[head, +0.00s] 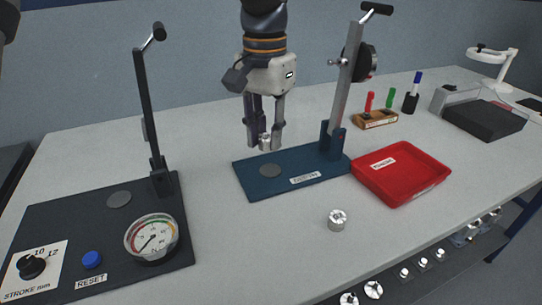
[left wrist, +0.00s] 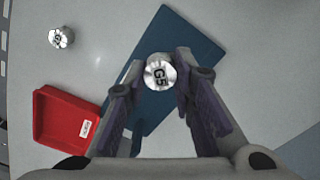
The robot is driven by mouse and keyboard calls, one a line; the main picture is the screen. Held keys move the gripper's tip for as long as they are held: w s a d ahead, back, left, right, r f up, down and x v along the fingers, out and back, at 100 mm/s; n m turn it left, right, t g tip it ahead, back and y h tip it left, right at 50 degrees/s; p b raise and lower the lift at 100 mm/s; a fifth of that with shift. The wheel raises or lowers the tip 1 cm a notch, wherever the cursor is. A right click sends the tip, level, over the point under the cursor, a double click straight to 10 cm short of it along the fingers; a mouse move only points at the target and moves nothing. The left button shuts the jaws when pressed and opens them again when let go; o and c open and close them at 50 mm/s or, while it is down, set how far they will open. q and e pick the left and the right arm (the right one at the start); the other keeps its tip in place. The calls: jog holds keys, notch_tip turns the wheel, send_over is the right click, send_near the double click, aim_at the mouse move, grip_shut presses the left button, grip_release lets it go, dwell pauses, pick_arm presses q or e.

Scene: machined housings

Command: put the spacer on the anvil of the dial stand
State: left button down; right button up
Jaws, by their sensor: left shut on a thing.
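The spacer (head: 265,143) is a short silver cylinder held between the fingertips of my left gripper (head: 264,138). In the left wrist view the spacer (left wrist: 160,72) shows its top face, marked G5, between the fingers of the left gripper (left wrist: 159,80). The dial stand has a blue base (head: 312,162), an upright post and a dial (head: 366,62) high on it. In the left wrist view the anvil cannot be made out. My right gripper is not in view.
A similar silver cylinder (head: 338,219) stands on the table in front. A red tray (head: 400,172) sits right of the stand. A black base (head: 60,225) with a lever and gauge (head: 152,238) stands left. A wooden pen block (head: 376,119) is behind.

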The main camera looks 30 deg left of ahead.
pick_arm(q)
jog(key=b, duration=0.1)
send_over(271, 170)
notch_tip(271, 170, down, 6)
jog(key=shift+s+r, duration=0.1)
jog(key=shift+r, duration=0.15)
jog(key=f, duration=0.3)
jog(key=shift+w+a+f, duration=0.1)
jog(key=shift+w+f, duration=0.05)
jog(key=shift+w, duration=0.05)
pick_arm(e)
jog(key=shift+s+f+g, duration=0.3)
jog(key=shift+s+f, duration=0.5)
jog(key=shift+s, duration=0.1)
pick_arm(q)
jog(key=c, duration=1.4)
grip_release()
jog(key=shift+f, duration=0.1)
jog(key=shift+o, duration=0.2)
notch_tip(271, 170, up, 12)
jog(key=shift+r, duration=0.2)
jog(key=shift+f, duration=0.1)
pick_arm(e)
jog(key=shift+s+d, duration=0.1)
